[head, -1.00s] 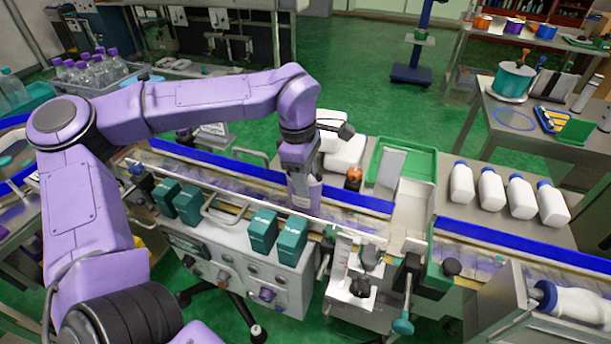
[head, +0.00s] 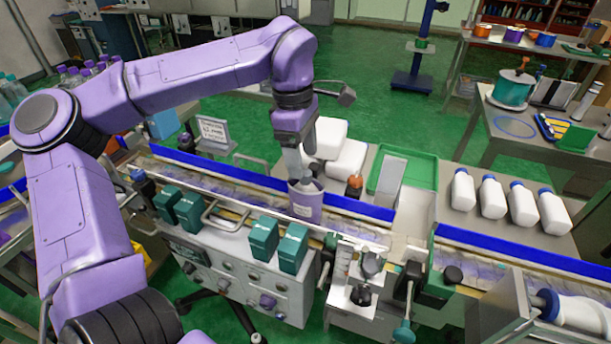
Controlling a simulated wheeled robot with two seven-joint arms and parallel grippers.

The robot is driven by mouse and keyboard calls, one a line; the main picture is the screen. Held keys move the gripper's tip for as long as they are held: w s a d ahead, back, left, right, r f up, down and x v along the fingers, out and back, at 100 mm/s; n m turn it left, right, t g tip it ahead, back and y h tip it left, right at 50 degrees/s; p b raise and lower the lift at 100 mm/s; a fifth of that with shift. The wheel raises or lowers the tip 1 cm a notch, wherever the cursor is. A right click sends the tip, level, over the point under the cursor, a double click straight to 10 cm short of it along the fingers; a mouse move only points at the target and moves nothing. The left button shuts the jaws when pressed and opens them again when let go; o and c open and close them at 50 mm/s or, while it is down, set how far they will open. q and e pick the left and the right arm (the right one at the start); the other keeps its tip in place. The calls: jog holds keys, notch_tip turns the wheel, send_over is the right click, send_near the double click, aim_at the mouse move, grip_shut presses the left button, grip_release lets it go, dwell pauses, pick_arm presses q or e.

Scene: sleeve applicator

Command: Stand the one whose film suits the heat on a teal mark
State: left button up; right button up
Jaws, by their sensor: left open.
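My left gripper (head: 293,160) hangs over the conveyor, pointing down, its fingers partly hidden by its own body. It is open. Just below and in front of it, a lilac container (head: 306,204) with a pale label and a greyish top stands upright on the conveyor (head: 345,218). I cannot tell whether the fingertips still touch it. I cannot make out a teal mark or any film markings at this size. My right gripper is not in view.
Teal boxes (head: 263,240) stand along the conveyor's near side. A metal fixture with dark knobs (head: 362,280) stands right of them. White blocks (head: 345,160), an orange-topped jar (head: 354,186) and a green tray (head: 422,172) lie behind the conveyor. A small sign (head: 214,133) stands farther left.

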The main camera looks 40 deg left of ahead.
pick_arm(q)
jog(key=shift+a+r, duration=0.2)
jog(key=shift+r, duration=1.7)
